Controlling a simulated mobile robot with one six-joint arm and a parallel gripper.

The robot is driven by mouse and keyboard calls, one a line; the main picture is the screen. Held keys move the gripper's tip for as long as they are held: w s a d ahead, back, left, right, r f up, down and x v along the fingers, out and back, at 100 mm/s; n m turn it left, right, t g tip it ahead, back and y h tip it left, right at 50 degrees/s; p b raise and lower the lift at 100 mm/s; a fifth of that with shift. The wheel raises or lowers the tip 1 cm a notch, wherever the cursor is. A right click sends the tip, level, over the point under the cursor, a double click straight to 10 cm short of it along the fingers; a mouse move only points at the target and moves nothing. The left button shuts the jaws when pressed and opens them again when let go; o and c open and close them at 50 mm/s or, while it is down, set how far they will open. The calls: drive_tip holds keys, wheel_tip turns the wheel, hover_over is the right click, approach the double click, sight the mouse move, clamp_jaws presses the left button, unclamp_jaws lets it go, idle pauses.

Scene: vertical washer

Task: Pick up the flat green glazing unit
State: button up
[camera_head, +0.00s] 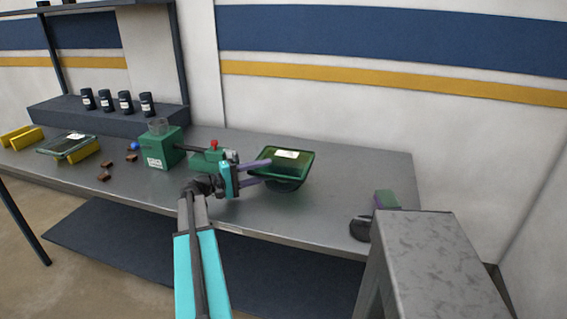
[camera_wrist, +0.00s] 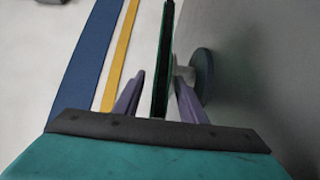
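The flat green glazing unit (camera_head: 270,167) has a dark rim and a white label on top. It sits on a dark round support (camera_head: 285,185) near the middle of the bench. My gripper (camera_head: 268,171) reaches it from the left, one purple finger higher than the other. In the wrist view the unit is a thin dark-green edge (camera_wrist: 162,70) between the two fingers of my gripper (camera_wrist: 159,80). A gap shows on the left finger's side and a smaller one on the right finger's side. The round support (camera_wrist: 203,75) is beyond the right finger.
A green machine (camera_head: 163,147) with a red knob part stands left of my gripper. A grey block (camera_head: 435,265) stands at front right.

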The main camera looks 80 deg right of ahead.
idle(0.3)
clamp_jaws()
idle(1.2)
drive_tip(key=shift+r, duration=0.1)
